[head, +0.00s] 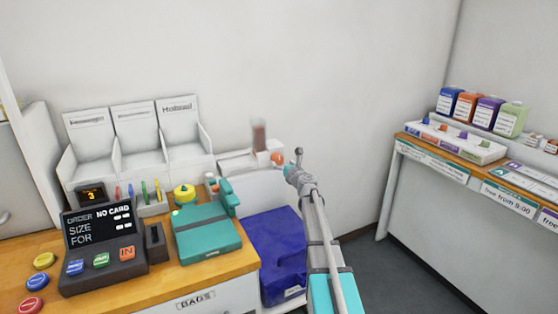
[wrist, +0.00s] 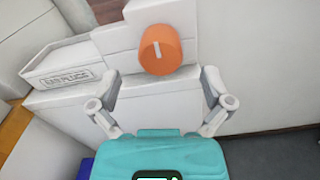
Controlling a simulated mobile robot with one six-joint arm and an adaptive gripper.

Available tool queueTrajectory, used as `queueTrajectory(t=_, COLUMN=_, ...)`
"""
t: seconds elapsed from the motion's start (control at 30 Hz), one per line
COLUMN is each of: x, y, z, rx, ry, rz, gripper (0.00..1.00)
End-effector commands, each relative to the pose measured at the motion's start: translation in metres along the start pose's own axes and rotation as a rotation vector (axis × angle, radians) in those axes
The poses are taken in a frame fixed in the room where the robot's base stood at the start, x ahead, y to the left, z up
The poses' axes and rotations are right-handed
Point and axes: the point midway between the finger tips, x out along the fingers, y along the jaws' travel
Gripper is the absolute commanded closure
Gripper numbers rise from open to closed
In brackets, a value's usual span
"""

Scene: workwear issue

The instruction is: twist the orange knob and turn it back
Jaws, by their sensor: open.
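The orange knob (wrist: 160,50) is a round dial with a short white mark on its face. It is on the front of a white stepped dispenser (wrist: 115,40), labelled ear plugs on its left tray. In the head view the knob (head: 277,158) shows small, just left of my gripper (head: 290,165). In the wrist view my gripper (wrist: 157,88) is open, its two fingers spread below and to either side of the knob. Nothing is between the fingers, and they look apart from the knob.
A wooden counter (head: 160,287) at left holds a teal device (head: 205,235) and a dark order panel (head: 100,245). A blue bin (head: 272,250) stands below the dispenser. At right, a shelf holds several coloured bottles (head: 482,112). The floor between is clear.

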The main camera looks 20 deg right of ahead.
Motion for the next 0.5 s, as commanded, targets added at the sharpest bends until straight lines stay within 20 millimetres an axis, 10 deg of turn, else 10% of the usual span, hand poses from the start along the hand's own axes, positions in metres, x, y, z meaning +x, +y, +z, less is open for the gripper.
queueTrajectory(t=0.5, x=0.045, y=-0.001, z=0.0, rx=0.0, ry=0.0, rz=-0.001, gripper=0.01)
